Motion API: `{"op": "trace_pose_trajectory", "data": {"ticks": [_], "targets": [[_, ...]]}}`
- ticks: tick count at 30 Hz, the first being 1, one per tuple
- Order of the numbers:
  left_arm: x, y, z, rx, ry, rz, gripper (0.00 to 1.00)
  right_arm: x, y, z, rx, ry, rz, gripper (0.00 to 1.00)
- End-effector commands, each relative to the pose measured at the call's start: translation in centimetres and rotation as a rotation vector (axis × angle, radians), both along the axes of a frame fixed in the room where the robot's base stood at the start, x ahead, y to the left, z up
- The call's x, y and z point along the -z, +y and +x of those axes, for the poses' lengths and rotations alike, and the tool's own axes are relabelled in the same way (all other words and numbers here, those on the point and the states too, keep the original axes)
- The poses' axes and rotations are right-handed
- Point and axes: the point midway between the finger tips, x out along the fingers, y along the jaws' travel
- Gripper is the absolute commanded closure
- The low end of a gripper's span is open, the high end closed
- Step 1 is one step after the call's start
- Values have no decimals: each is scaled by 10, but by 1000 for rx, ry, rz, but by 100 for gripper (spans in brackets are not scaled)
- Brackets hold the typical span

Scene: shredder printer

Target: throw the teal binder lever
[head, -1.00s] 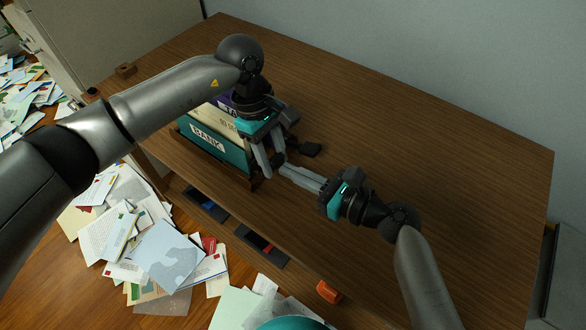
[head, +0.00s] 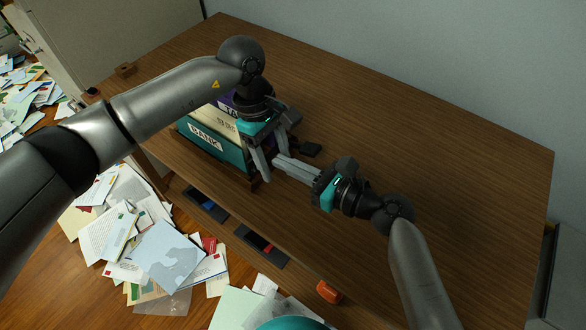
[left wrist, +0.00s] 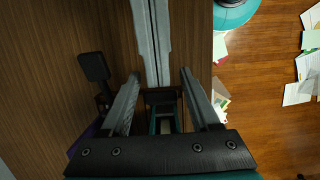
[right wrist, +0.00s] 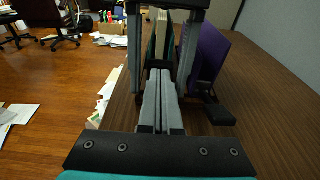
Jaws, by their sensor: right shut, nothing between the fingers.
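The teal binder (head: 222,154), labelled BANK, stands at the front of a row of binders on the desk's left part. My left gripper (head: 263,168) is over the row's right end, fingers pointing down and apart. In the left wrist view a black part (left wrist: 161,96) with teal beyond it shows between these fingers; I cannot tell whether they touch it. My right gripper (head: 276,165) is shut and empty, its tips pointing left at the same end, close to the left fingers. The teal binder's lever cannot be told apart behind the fingers.
A beige binder (head: 224,122) and a purple binder (right wrist: 208,50) stand behind the teal one. A black lever tab (head: 310,149) sticks out beside the purple binder. The wooden desk (head: 420,140) is clear to the right. Papers (head: 165,255) cover the floor in front.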

Motion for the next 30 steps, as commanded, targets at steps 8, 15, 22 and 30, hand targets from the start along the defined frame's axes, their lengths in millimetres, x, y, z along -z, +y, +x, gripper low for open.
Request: {"op": "trace_pose_trajectory", "data": {"ticks": [8,15,22,30], "targets": [[-1,2,2,-3,-4,3,25,3,-2,-1,1,5,-6,100],[-16,5,6,-5,-10,3,25,4,-2,-1,1,7,-8,100],[-63,13,12,-4,-10,3,25,4,-2,-1,1,7,-8,100],[-107,22,17,-5,-7,2,25,4,-2,-1,1,7,-8,100]]}}
